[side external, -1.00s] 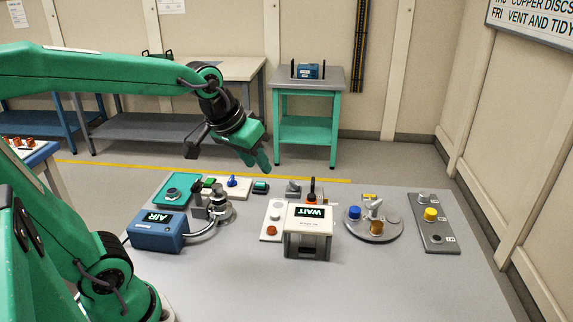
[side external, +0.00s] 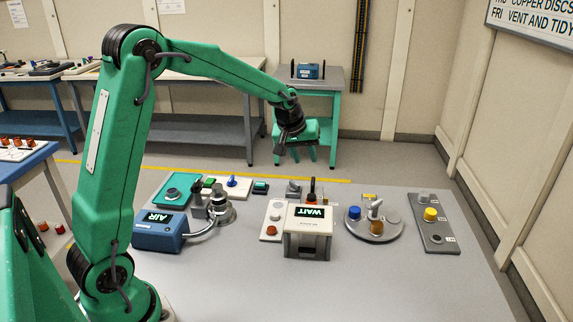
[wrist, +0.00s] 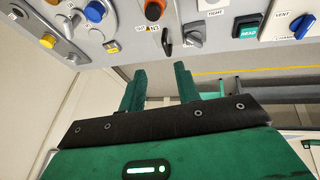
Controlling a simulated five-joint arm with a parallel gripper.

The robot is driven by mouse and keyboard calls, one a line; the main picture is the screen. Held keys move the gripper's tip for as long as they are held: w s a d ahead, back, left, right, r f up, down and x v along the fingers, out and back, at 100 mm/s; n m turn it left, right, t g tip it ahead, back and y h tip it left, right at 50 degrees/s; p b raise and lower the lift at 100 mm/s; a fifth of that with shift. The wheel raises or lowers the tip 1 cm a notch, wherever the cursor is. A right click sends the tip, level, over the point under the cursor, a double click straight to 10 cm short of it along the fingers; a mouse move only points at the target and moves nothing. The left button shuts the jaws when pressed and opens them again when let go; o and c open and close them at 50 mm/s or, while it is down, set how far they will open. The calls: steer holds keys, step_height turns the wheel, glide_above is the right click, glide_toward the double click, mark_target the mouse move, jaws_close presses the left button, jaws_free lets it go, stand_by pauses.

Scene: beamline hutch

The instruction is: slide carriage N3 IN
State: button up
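In the side view my gripper (side external: 308,150) hangs above and behind the table's back row, touching nothing.
The blue "AIR" box (side external: 160,232) and its hose are at left. A round turntable (side external: 371,230) and a grey panel with a yellow knob (side external: 430,214) are at right. The wrist view shows a teal "HEAD" button (wrist: 248,31) and a blue valve (wrist: 298,27). The table front is clear.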

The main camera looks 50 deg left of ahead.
mark_target(313, 180)
steer(key=shift+n, duration=0.5)
steer(key=w+a+f, duration=0.2)
steer(key=w+f, duration=0.1)
steer(key=shift+f, duration=0.3)
steer(key=shift+f, duration=0.1)
steer(key=shift+a+x, duration=0.1)
steer(key=shift+x, duration=1.75)
steer(key=shift+a+x, duration=0.15)
steer(key=shift+x, duration=1.75)
steer(key=shift+s, duration=0.1)
jaws_close()
